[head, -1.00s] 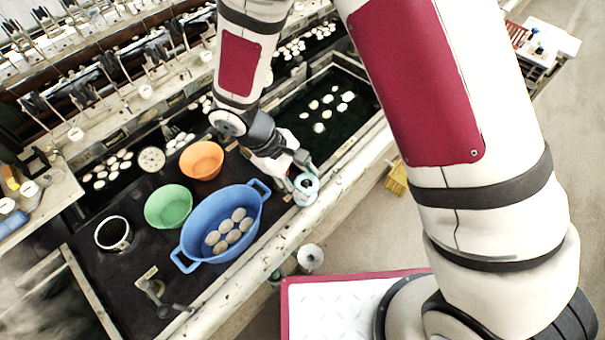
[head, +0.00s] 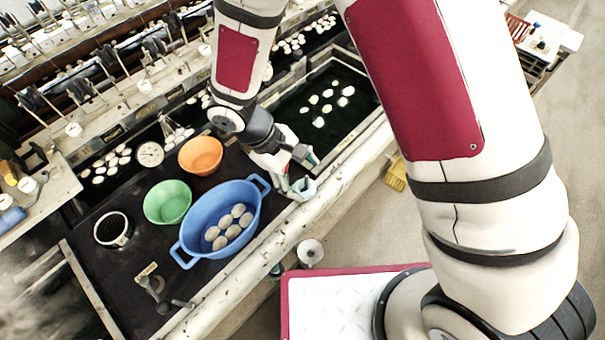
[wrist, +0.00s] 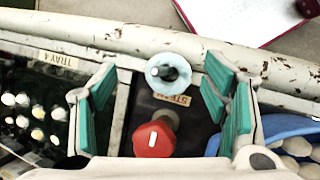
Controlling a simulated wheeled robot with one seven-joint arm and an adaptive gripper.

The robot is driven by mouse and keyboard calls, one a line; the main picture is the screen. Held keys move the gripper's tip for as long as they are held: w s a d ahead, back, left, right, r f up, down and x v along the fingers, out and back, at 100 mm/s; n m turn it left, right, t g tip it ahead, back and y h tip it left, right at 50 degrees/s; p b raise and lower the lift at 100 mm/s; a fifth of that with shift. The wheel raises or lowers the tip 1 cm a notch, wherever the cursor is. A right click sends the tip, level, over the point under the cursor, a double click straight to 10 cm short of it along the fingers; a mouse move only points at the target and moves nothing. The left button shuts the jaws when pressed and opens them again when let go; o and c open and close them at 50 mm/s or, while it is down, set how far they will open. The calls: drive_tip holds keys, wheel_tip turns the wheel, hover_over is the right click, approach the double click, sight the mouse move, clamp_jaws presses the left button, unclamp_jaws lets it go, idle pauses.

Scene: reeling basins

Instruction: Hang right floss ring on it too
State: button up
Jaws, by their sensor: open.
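A pale blue ring (wrist: 168,70) sits around a grey post on the basin's front rim in the wrist view. In the head view the pale blue ring (head: 303,189) shows just below my gripper (head: 295,170). Whether this is one ring or more than one stacked, I cannot tell. In the wrist view my gripper (wrist: 162,95) is open, its green finger pads wide apart on either side of the ring and post. Nothing is held between the pads.
A red knob (wrist: 154,138) by a STEAM label stands close to the ring, between the fingers. A blue basin (head: 188,238) with several cocoons is to the left, with green (head: 167,202) and orange (head: 201,156) bowls beyond. A long pale rail (head: 345,178) edges the front.

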drive_tip(key=v, duration=1.1)
drive_tip(key=shift+r, duration=0.3)
drive_tip(key=shift+a, duration=0.1)
drive_tip(key=d+r+m+y, duration=0.2)
drive_tip(key=d+r+m, duration=0.1)
drive_tip(key=d+r, duration=0.5)
drive_tip(key=s+d+r+m+t+y, duration=0.3)
drive_tip(key=s+d+r+m+t, duration=0.3)
drive_tip(key=d+r, duration=0.9)
drive_tip(key=s+m, duration=0.2)
drive_tip(key=s, duration=0.2)
drive_tip(key=shift+s+r+y, duration=0.15)
drive_tip(key=shift+y, duration=0.25)
